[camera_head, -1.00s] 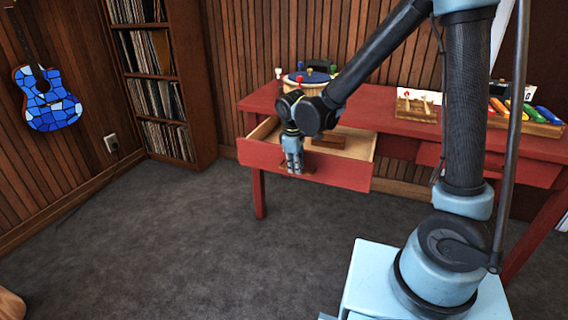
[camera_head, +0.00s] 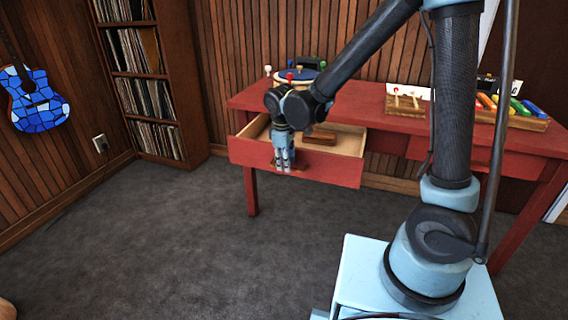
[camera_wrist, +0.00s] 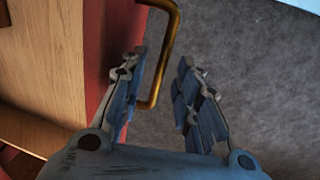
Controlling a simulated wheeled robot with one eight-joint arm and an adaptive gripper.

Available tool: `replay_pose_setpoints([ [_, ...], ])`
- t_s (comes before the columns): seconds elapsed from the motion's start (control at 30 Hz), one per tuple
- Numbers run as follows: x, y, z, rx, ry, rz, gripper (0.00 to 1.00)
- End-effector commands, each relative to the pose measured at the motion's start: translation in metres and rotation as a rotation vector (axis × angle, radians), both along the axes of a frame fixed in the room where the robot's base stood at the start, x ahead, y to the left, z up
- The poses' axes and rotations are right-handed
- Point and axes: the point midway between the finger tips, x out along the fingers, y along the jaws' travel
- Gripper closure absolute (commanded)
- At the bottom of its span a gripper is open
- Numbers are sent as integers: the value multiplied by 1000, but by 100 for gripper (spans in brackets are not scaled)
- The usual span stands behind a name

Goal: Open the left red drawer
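The left red drawer (camera_head: 335,171) stands pulled out from the red table, with its pale wooden inside and a brown block (camera_head: 320,138) showing. My gripper (camera_head: 285,166) is at the left part of the drawer's front, pointing down. In the wrist view the drawer's red front (camera_wrist: 104,35) is at the left and the brass handle (camera_wrist: 172,45) passes between my fingers (camera_wrist: 163,62). The fingers are apart, with a gap around the handle. The handle is nearer the left finger; whether they touch is unclear.
The red table (camera_head: 375,105) carries a round blue-topped thing (camera_head: 296,75), a wooden peg stand (camera_head: 406,104) and a rack of coloured pieces (camera_head: 515,110). The right drawer (camera_head: 470,164) looks nearly shut. A record shelf (camera_head: 150,80) stands at left. Grey carpet (camera_head: 150,240) is free.

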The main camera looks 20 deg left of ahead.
Motion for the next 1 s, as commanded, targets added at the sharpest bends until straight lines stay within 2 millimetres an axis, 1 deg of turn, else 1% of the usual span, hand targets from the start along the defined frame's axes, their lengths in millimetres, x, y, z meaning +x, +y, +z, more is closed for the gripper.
replay_pose_setpoints([
  [0.5, -14, -1, 77, 0, 0, 1, 70],
  [0.6, -16, 0, 89, 0, 1, 0, 70],
  [0.8, -19, 0, 104, 0, 1, 0, 70],
  [1.0, -19, 0, 108, 0, 1, 1, 70],
])
